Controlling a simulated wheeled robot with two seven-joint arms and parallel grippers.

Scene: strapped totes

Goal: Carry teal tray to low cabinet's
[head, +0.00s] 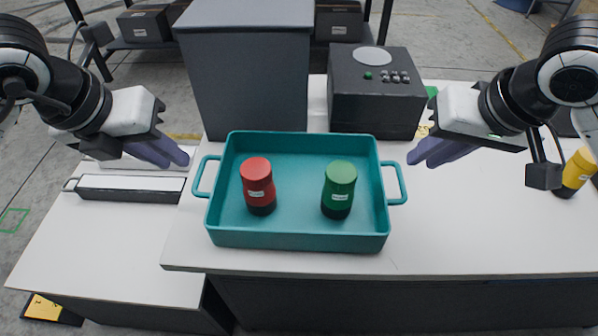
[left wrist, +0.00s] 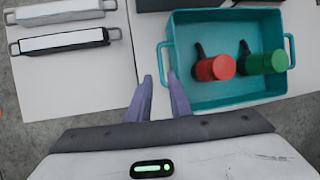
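The teal tray (head: 300,240) sits on the white worktop, with a loop handle at its left and right ends. A red-topped canister (head: 258,185) and a green-topped canister (head: 339,188) stand inside it. My left gripper (head: 172,154) is left of the tray, apart from its left handle (head: 203,176). In the left wrist view its purple fingers (left wrist: 164,82) are parted with nothing between them, and the tray (left wrist: 176,70) lies just beyond to the right. My right gripper (head: 425,155) is right of the tray, apart from the right handle (head: 396,184); the gap between its fingers is unclear.
A lower white surface (head: 110,240) adjoins at the left, bearing a dark, white-topped box (head: 130,190) with handles. A tall grey block (head: 250,80) and a dark box with buttons (head: 378,105) stand behind the tray. A yellow canister (head: 578,170) stands at far right.

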